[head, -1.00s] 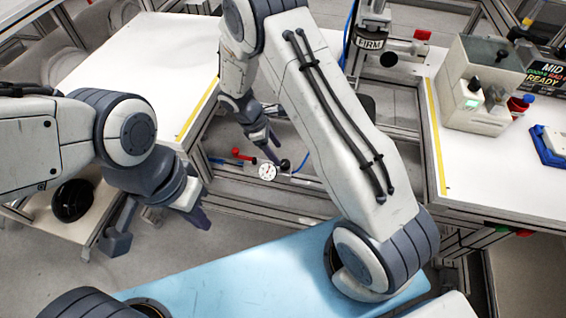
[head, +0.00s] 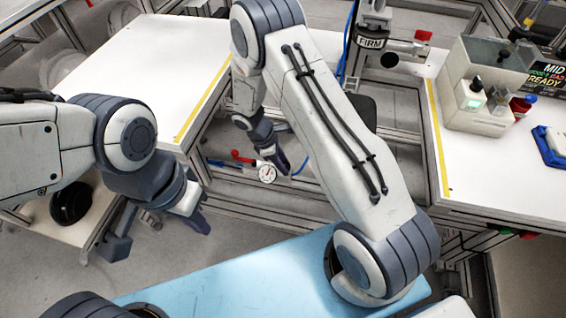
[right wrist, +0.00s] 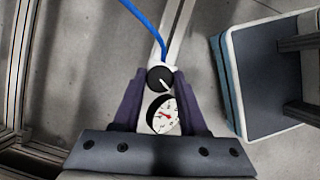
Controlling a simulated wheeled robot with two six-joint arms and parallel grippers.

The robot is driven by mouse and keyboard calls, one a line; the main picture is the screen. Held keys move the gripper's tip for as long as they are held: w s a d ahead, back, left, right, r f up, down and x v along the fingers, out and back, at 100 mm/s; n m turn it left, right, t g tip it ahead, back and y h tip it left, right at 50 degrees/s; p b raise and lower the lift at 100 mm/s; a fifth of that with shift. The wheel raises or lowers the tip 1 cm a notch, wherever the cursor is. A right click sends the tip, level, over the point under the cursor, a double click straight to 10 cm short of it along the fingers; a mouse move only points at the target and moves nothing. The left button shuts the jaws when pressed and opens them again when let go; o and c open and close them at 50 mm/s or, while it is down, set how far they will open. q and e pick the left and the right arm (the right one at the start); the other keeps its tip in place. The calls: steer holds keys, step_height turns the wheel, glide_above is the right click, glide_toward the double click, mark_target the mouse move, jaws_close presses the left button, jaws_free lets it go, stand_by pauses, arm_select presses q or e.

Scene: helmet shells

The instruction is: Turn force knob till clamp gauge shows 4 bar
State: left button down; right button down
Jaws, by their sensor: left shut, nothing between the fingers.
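The clamp gauge (head: 267,173) is a small white round dial low in the gap between the white tables. In the right wrist view the gauge (right wrist: 163,115) shows a red needle; its figures are too small to read. The black force knob (right wrist: 160,79) with a white pointer line sits just beyond the gauge. My right gripper (head: 270,155) is at the gauge and hides the knob in the head view. Its purple fingers (right wrist: 160,75) stand apart on either side of the knob, seemingly open. My left gripper (head: 155,235) is shut and empty at the left.
A red lever (head: 243,157) is beside the gauge. A blue hose (right wrist: 150,22) runs up from near the knob. White tables (head: 135,65) flank the gap. A light-blue surface (head: 250,275) lies in front.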

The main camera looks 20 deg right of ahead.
steer(key=shift+n, duration=0.7)
steer(key=shift+n+t, duration=0.5)
steer(key=shift+n, duration=0.2)
steer(key=shift+s+n+t+b, duration=0.15)
steer(key=shift+n+t+b, duration=0.55)
steer(key=shift+n+b, duration=0.75)
steer(key=shift+n, duration=0.35)
steer(key=shift+c, duration=2.2)
jaws_free()
steer(key=shift+r, duration=0.15)
